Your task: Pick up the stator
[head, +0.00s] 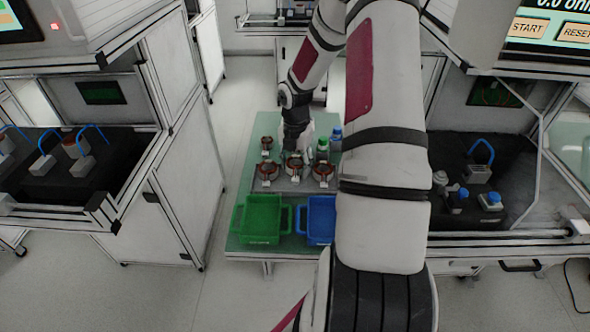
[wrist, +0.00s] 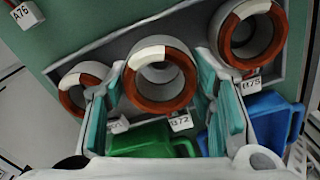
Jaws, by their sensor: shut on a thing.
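Several stators, ring-shaped with copper-brown windings, sit on a grey tray on the green table (head: 241,247). The middle stator (wrist: 163,72) stands between the teal pads of my gripper (wrist: 160,90), which is shut on it. A left stator (wrist: 78,88) and a right stator (wrist: 251,30) flank it in the wrist view; they also show as left (head: 267,170) and right (head: 323,172) stators in the head view. Another stator (head: 267,144) stands farther back. In the head view my gripper (head: 296,153) reaches down over the middle stator. I cannot tell whether that stator is clear of the tray.
A green bin (head: 261,219) and a blue bin (head: 320,219) stand at the table's near edge.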

